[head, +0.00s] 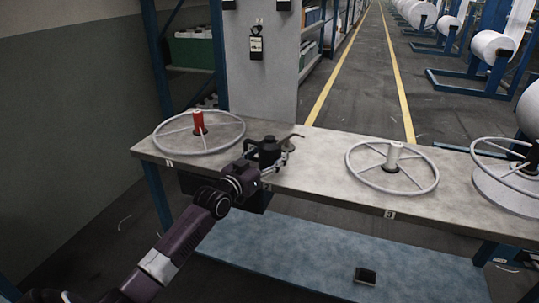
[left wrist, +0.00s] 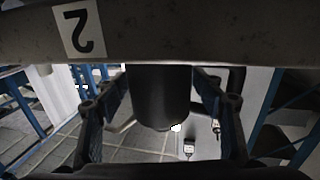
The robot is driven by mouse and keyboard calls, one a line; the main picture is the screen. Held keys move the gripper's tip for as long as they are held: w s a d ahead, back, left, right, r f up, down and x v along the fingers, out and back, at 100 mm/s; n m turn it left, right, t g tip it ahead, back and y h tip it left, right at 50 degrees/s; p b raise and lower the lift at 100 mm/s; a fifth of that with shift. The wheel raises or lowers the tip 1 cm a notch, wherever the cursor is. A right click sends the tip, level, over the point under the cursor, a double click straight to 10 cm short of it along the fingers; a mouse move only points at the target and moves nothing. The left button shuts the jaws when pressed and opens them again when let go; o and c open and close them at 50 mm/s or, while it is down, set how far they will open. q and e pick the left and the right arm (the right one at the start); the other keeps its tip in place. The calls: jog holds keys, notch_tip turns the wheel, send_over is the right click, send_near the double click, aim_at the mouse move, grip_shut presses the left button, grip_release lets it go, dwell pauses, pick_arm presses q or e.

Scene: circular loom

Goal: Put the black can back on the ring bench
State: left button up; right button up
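The black can (head: 268,149) is at the bench's front edge in the head view, between the red-spool ring and the white-spool ring. My left gripper (head: 272,163) is at it. The ring bench (head: 320,165) has a pale grey top. My right gripper is not in view.
A ring with a red spool (head: 198,122) lies left of the can. A ring with a white spool (head: 394,157) lies to the right, and another ring (head: 510,190) is at the far right. A small black box (head: 366,276) lies on the blue lower shelf (head: 310,262).

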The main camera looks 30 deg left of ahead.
pick_arm(q)
jog(key=shift+r, duration=0.1)
jog(key=shift+s, duration=0.25)
jog(key=s+p, duration=0.2)
jog(key=s, duration=0.9)
jog(key=s+d+f+g, duration=0.3)
jog(key=s+d+f, duration=0.1)
jog(key=f, duration=0.6)
jog(key=s+d+f+m+g, duration=0.1)
jog(key=s+d+f+g, duration=0.25)
jog(key=f, duration=0.55)
jog(key=s+d+f+g, duration=0.2)
jog(key=s+d+f, duration=0.3)
jog(key=f, duration=0.5)
jog(key=s+d+f+g, duration=0.3)
jog(key=s+d+f, duration=0.2)
jog(key=s, duration=0.3)
jog(key=s+d+f+m+g, duration=0.1)
jog(key=s+d+f+g, duration=0.3)
jog(key=s+f, duration=0.3)
jog(key=shift+s+d+h, duration=0.3)
jog(key=shift+s+d, duration=0.35)
jog(key=shift+s, duration=0.55)
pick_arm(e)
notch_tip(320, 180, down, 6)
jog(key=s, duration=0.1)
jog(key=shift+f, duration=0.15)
pick_arm(q)
jog(key=shift+f, duration=0.1)
